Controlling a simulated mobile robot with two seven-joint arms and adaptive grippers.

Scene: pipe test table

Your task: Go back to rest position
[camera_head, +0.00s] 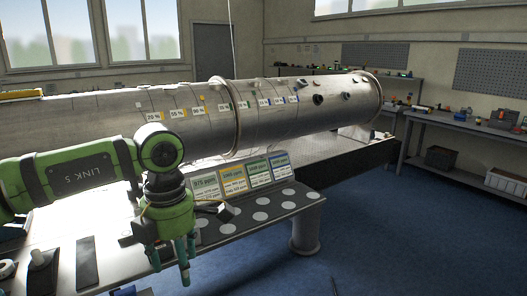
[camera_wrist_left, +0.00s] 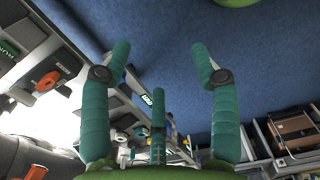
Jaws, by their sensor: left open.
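My left gripper (camera_head: 174,270) hangs from my green arm with its teal fingers pointing down, at the front edge of the table (camera_head: 215,236). In the left wrist view its fingers (camera_wrist_left: 160,62) are spread apart with nothing between them, and blue floor shows beyond. It is open and empty. My right gripper is in neither view.
A large metal pipe (camera_head: 190,123) with percent labels lies behind my left arm. Coloured ppm cards (camera_head: 233,179) stand on the table beside white round spots (camera_head: 261,216). A workbench (camera_head: 455,129) with bins stands at right. Blue floor (camera_head: 400,235) at front right is mostly clear.

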